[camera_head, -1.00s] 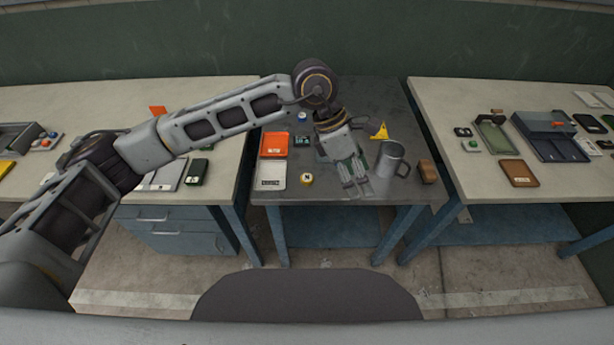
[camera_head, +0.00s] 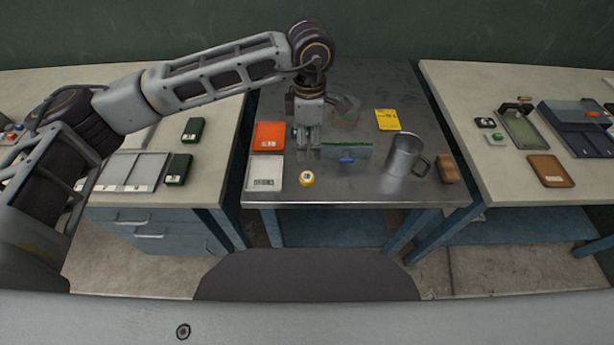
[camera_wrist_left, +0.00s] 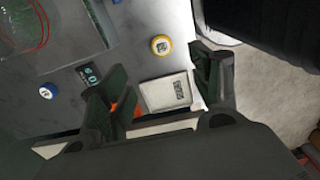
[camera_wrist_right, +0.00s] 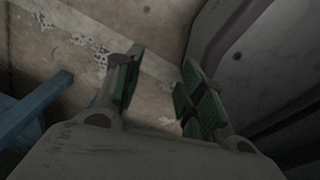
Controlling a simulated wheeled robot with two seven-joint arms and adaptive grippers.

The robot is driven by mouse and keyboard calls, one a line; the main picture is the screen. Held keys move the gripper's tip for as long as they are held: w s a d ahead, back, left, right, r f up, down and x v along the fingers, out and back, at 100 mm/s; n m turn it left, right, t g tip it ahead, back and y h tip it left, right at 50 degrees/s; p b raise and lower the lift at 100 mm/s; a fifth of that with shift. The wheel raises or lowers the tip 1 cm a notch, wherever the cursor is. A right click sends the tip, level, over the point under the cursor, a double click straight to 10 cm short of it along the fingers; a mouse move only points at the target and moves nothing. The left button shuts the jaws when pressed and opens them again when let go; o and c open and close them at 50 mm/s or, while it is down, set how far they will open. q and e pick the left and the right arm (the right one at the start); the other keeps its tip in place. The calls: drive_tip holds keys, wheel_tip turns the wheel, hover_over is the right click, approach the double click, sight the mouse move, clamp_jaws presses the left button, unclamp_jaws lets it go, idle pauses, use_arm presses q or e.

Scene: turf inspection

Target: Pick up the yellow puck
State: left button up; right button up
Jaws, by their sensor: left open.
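The yellow puck (camera_head: 306,177), a small round piece with a pale top, lies on the grey middle table near its front edge. It also shows in the left wrist view (camera_wrist_left: 161,45), beyond the fingertips and apart from them. My left gripper (camera_head: 308,152) points down over the table, a little behind the puck in the head view. Its fingers are apart and empty in the left wrist view (camera_wrist_left: 160,72). My right gripper (camera_wrist_right: 158,68) shows only in its wrist view, open and empty, with bare floor beyond it.
An orange tray (camera_head: 268,136) and a white tray (camera_head: 264,173) lie left of the puck. A green piece (camera_head: 347,150) and a blue piece (camera_head: 346,160) lie to its right, then a metal mug (camera_head: 404,156) and a brown block (camera_head: 447,168). A yellow card (camera_head: 387,119) lies behind.

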use_arm(q)
hover_over(307, 176)
wheel_tip(307, 176, down, 8)
drive_tip(key=shift+d+r+p, duration=0.1)
drive_tip(key=shift+d+p, duration=0.05)
drive_tip(key=shift+p, duration=0.2)
drive_tip(key=shift+f, duration=0.35)
use_arm(e)
drive_tip(key=shift+s+a+r, duration=0.2)
drive_tip(key=shift+a+r, duration=0.15)
drive_tip(key=shift+a, duration=0.1)
drive_tip(key=shift+s, duration=0.3)
use_arm(q)
drive_tip(key=shift+f, duration=0.45)
drive_tip(key=f, duration=0.1)
drive_tip(key=f+p, duration=0.1)
drive_tip(key=f, duration=0.1)
drive_tip(key=shift+a+f, duration=0.2)
drive_tip(key=shift+f, duration=0.5)
use_arm(e)
drive_tip(key=shift+s+a+r, duration=0.1)
drive_tip(key=shift+a+r, duration=0.15)
drive_tip(key=shift+a, duration=0.25)
drive_tip(key=shift+s+a+r, duration=0.1)
drive_tip(key=shift+a+r, duration=0.1)
drive_tip(key=shift+a, duration=0.25)
